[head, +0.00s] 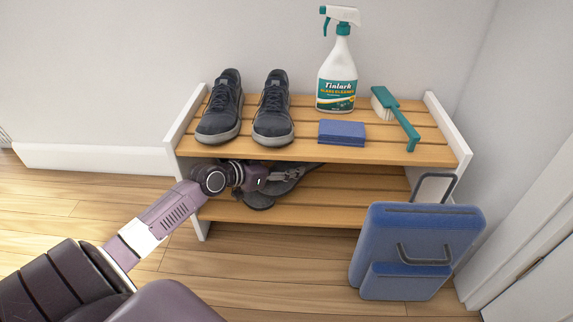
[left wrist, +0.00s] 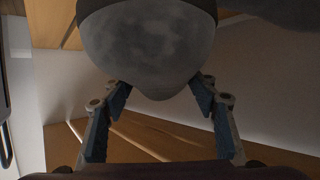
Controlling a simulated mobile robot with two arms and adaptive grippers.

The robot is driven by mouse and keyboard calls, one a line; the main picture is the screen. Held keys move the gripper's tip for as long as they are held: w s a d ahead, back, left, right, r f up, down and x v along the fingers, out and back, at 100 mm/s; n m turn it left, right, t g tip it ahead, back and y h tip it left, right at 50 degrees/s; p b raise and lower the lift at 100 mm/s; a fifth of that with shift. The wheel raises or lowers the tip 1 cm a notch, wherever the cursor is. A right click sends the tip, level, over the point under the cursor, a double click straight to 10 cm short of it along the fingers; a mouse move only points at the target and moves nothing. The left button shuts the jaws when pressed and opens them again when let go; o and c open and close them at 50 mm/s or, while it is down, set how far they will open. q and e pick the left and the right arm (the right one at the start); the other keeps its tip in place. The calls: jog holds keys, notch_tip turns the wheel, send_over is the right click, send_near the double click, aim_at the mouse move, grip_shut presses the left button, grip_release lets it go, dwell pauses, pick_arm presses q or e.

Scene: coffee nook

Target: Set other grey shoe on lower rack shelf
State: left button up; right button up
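My left gripper (head: 262,178) reaches in at the left part of the lower rack shelf (head: 345,192), under the upper shelf. Dark grey footwear (head: 262,200) shows there, partly hidden by the gripper; I cannot tell its parts apart clearly. In the left wrist view, the rounded end of a grey shoe (left wrist: 150,45) fills the top middle. The two fingers of the left gripper (left wrist: 160,88) meet its sides at their tips, and it appears gripped between them. Whether this shoe rests on the shelf is hard to tell. My right gripper is not in view.
On the upper shelf (head: 365,152) stand a pair of dark sneakers (head: 220,108), a spray bottle (head: 337,75), a blue sponge (head: 341,133) and a teal brush (head: 397,118). A blue case (head: 410,235) stands before the rack's right end. The lower shelf's middle looks clear.

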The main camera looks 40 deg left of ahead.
pick_arm(q)
jog(key=o, duration=0.4)
jog(key=shift+s+r+p, duration=0.25)
jog(key=shift+r+p, duration=0.05)
jog(key=shift+p, duration=0.25)
jog(key=s, duration=0.2)
jog(key=s+a+p, duration=0.1)
jog(key=s, duration=0.1)
jog(key=s+p, duration=0.1)
jog(key=s, duration=0.1)
jog(key=shift+s+a, duration=0.25)
jog(key=shift+a, duration=0.05)
jog(key=shift+s+a, duration=0.2)
jog(key=shift+s, duration=0.75)
jog(key=shift+s+a, duration=0.25)
jog(key=shift+s, duration=0.75)
jog(key=shift+s+a, duration=0.2)
jog(key=shift+s, duration=0.75)
jog(key=shift+s, duration=0.1)
